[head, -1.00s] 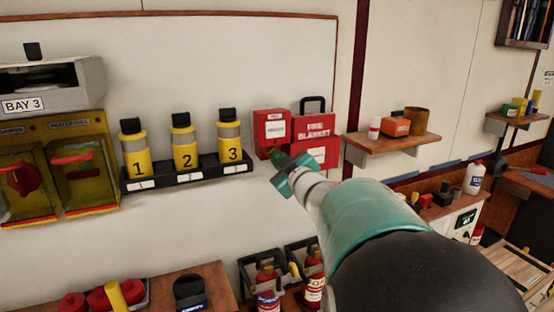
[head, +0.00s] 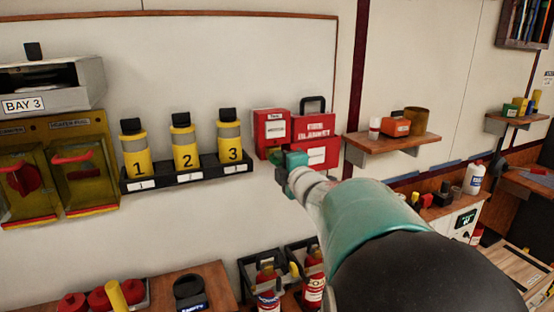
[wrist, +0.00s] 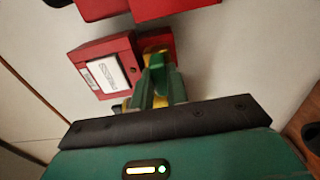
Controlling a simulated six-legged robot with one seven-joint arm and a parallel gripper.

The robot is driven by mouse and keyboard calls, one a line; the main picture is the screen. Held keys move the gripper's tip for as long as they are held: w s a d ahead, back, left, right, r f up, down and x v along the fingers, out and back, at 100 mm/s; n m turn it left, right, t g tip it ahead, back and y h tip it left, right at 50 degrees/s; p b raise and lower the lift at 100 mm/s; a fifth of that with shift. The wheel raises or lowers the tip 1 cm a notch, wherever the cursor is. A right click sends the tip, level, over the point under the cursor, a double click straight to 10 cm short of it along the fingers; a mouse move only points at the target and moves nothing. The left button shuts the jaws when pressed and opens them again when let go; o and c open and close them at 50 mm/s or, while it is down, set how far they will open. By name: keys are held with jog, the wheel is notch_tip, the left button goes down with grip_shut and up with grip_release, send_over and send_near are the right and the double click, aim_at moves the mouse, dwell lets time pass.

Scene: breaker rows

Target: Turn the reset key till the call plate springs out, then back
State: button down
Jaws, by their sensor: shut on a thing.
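The red call point box (head: 272,128) with its white call plate (head: 275,129) is on the wall, left of the fire blanket box. In the wrist view a tilted red box with a white plate (wrist: 109,72) shows just left of the fingers. My gripper (head: 287,168) is just below the call point in the head view. In the wrist view its green fingers (wrist: 162,85) are shut on a small dark green piece (wrist: 157,62), which looks like the reset key. The fingers hide most of it. I cannot tell whether the plate stands out.
The red fire blanket box (head: 317,148) is close on the right. A rack (head: 190,180) with yellow cylinders numbered 1, 2 and 3 is on the left. A wooden shelf (head: 392,147) is further right. Fire extinguishers (head: 314,275) stand below.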

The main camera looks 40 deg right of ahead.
jog(key=shift+f, duration=0.15)
jog(key=c, duration=1.3)
grip_release()
jog(key=v, duration=1.2)
